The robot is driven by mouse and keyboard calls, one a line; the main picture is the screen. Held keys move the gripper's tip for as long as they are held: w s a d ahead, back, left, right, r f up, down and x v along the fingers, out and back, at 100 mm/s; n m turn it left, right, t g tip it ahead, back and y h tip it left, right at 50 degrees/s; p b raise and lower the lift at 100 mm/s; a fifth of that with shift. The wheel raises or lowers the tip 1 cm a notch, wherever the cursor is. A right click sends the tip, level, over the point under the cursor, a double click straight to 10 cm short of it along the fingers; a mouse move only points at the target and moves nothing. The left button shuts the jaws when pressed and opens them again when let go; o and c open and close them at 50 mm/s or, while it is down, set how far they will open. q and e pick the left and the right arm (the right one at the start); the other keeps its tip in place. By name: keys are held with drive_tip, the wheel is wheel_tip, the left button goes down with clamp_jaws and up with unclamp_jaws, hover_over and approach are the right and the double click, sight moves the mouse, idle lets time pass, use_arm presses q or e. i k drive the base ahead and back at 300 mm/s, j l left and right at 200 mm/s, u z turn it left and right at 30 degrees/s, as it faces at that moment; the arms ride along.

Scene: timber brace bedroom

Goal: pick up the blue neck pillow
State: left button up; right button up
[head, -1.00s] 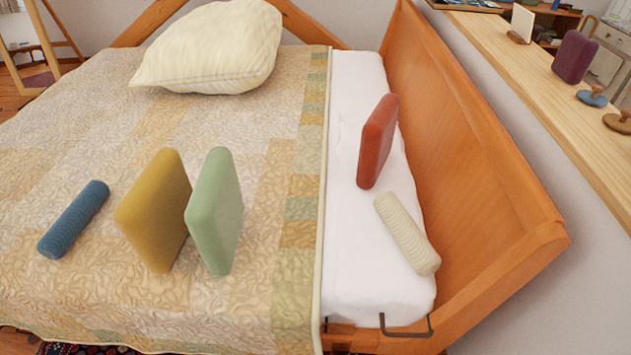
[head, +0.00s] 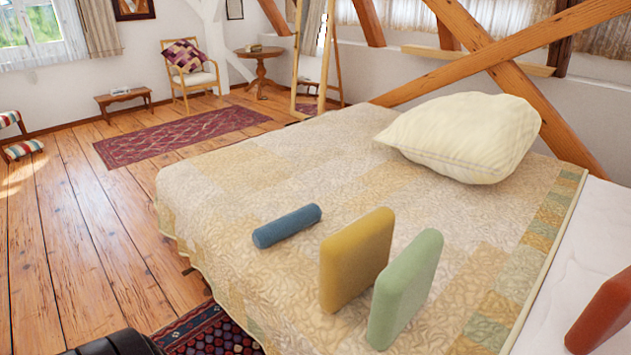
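The blue neck pillow (head: 287,226) is a small ribbed cylinder lying on its side on the patchwork quilt of the bed (head: 300,165), near the bed's left part. It is fully visible, with nothing on it. A mustard-yellow cushion (head: 356,258) stands on edge just to its right, with a gap between them. A pale green cushion (head: 404,289) stands on edge right of the yellow one. Neither of my grippers shows in the head view.
A large cream pillow (head: 463,137) lies at the bed's far side. A red cushion (head: 603,312) is cut off at the right edge. Wooden floor (head: 85,230) is open left of the bed, with a patterned rug (head: 205,325) beside it and another rug (head: 180,137) farther off.

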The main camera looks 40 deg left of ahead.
sight(267, 235)
drive_tip(key=u, duration=1.55)
